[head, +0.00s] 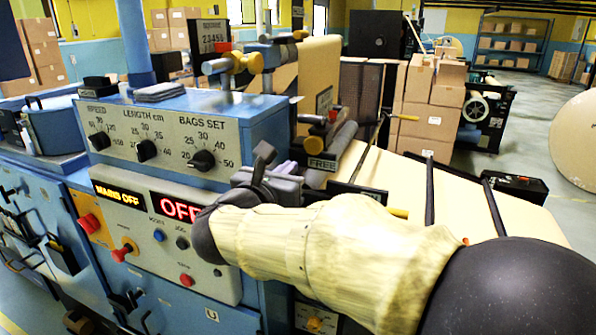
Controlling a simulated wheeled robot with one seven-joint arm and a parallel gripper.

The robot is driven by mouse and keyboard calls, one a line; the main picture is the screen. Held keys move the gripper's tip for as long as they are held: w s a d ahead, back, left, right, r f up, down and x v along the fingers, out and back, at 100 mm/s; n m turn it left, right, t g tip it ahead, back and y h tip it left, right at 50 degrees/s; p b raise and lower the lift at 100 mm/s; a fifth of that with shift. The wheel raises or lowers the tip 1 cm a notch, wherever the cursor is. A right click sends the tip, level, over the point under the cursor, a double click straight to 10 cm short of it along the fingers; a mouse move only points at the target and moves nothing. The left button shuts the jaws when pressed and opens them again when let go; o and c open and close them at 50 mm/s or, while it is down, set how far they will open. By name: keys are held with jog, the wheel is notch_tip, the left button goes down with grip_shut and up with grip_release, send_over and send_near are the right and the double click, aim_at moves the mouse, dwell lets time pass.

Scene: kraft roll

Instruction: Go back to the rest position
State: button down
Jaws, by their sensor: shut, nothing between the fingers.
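My arm in its cream sleeve reaches in from the lower right, across the front of the blue machine (222,110). My gripper (264,156), dark grey, is at the far end of the arm, just right of the machine's control panel and in front of its right end. It is shut with nothing in it. The wrist hides part of the lower panel, right of the red OFF display (180,208). I cannot tell whether the gripper touches the machine.
The panel carries a BAGS SET knob (202,160), a LENGTH knob (146,150) and a SPEED knob (99,141). Kraft paper (396,184) runs under dark bars behind my arm. Cardboard boxes (430,122) are stacked behind it. Open floor lies at the right, by a large paper roll (577,140).

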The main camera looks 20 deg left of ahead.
jog(key=w+d+f+n+g+y+p, duration=0.1)
jog(key=w+d+f+n+g+y, duration=0.15)
jog(key=d+f+n, duration=0.7)
jog(key=w+d+f+n+g+y, duration=0.2)
jog(key=d+f+n+g, duration=0.15)
jog(key=n, duration=1.05)
jog(key=s+d+f+n+g+h, duration=0.1)
jog(key=s+d+f+n+g, duration=0.3)
jog(key=s+d+f+n, duration=0.2)
jog(key=s+d+f+n+g+h+p, duration=0.1)
jog(key=s+d+f+n+g, duration=0.4)
jog(key=s+d, duration=0.7)
jog(key=d+f+n+h, duration=0.1)
jog(key=d+f+n, duration=0.1)
jog(key=d+f, duration=0.1)
jog(key=shift+d+f, duration=0.2)
jog(key=shift+f, duration=0.65)
